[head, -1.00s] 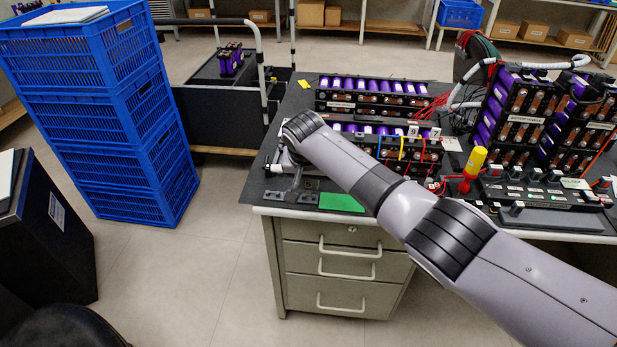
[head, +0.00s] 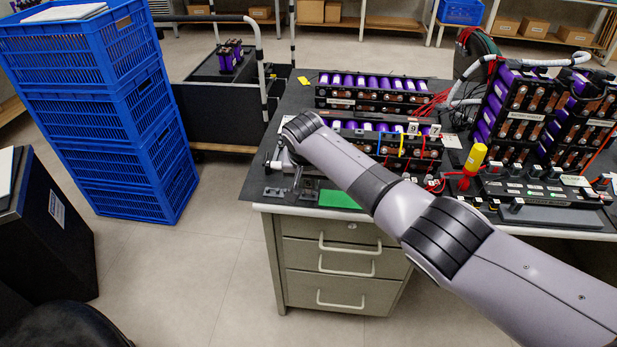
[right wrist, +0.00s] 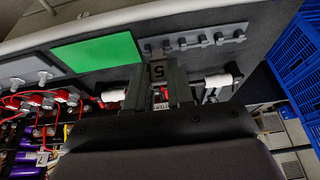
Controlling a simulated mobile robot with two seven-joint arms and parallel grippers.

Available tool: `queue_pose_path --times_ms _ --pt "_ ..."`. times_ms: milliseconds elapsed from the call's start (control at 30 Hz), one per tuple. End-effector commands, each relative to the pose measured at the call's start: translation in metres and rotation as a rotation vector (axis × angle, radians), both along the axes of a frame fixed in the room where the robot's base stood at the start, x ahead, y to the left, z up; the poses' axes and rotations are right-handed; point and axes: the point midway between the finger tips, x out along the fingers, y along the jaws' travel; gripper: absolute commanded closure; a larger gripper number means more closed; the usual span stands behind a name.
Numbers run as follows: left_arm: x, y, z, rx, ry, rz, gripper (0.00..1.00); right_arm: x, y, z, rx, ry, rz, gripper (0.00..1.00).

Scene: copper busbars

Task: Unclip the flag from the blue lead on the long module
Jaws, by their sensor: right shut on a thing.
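The long module (head: 398,148) is the front battery row on the bench, with purple cells and a blue lead (head: 380,143), a yellow lead and a red lead on its front. I see no flag on the blue lead. White flags 9 (head: 413,128) and 7 (head: 435,130) stand at its right top. My right gripper (right wrist: 160,88) is left of the module, over the bench's left end. It is shut on a small grey flag (right wrist: 157,71) whose numeral looks like a 5. My left gripper is not in view.
A grey rack (right wrist: 205,42) with several small posts lies on the bench near my right gripper, beside a green mat (right wrist: 97,52). A yellow-handled tool (head: 474,160) stands right of the module. Blue crates (head: 130,145) are stacked on the floor at left.

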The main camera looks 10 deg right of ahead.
Motion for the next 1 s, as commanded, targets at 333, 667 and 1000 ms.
queue_pose_path --times_ms 333,667,1000 --pt "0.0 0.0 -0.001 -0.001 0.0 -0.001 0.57 0.0 0.0 -0.001 0.0 0.0 0.0 1.0" --pt "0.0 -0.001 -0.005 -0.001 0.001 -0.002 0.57 0.0 0.0 -0.008 0.001 0.001 0.001 1.0" --pt "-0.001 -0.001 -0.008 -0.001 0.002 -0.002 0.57 -0.001 0.0 -0.013 -0.001 0.003 0.001 1.0"
